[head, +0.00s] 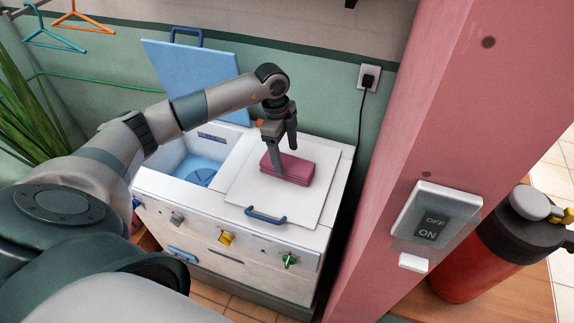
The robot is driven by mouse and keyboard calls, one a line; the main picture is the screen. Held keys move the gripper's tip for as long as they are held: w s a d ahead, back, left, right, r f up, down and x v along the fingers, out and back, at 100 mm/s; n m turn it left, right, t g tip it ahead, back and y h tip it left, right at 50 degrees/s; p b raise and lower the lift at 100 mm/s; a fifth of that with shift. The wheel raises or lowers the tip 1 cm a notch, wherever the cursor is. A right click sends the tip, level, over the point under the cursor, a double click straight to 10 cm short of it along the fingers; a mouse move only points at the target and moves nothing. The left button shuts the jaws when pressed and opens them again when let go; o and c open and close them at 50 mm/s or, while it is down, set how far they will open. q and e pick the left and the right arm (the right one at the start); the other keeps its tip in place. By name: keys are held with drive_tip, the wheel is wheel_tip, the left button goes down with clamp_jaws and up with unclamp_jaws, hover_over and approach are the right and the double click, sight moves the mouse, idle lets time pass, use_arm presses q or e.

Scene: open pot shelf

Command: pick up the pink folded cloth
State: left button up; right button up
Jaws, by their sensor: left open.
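The pink folded cloth (292,172) lies flat on the white lid on the right part of the white washing cabinet. My left gripper (285,148) is over the cloth and points down. Its jaws are open, with one finger low at the cloth's left part and the other higher on the right. I cannot tell whether a finger touches the cloth. My right gripper is not in view.
The white cabinet (200,222) has an open blue basin (195,170) on the left, with a raised blue lid (205,75) behind it. A blue handle (266,215) and several knobs are at the front. A pink pillar (420,130) with a switch (434,225) stands to the right.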

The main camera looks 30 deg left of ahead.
sight(287, 161)
use_arm(q)
drive_tip(key=shift+s+d+f+p, duration=0.1)
drive_tip(key=shift+f+p, duration=0.15)
drive_tip(key=shift+f, duration=0.4)
drive_tip(key=shift+w+d+f+p, duration=0.1)
drive_tip(key=shift+d+f+p, duration=0.1)
drive_tip(key=shift+f, duration=0.4)
drive_tip(key=shift+s+d+f+p, duration=0.1)
drive_tip(key=shift+f+p, duration=0.15)
drive_tip(key=shift+f, duration=0.4)
drive_tip(key=shift+a, duration=0.1)
drive_tip(key=c, duration=1.2)
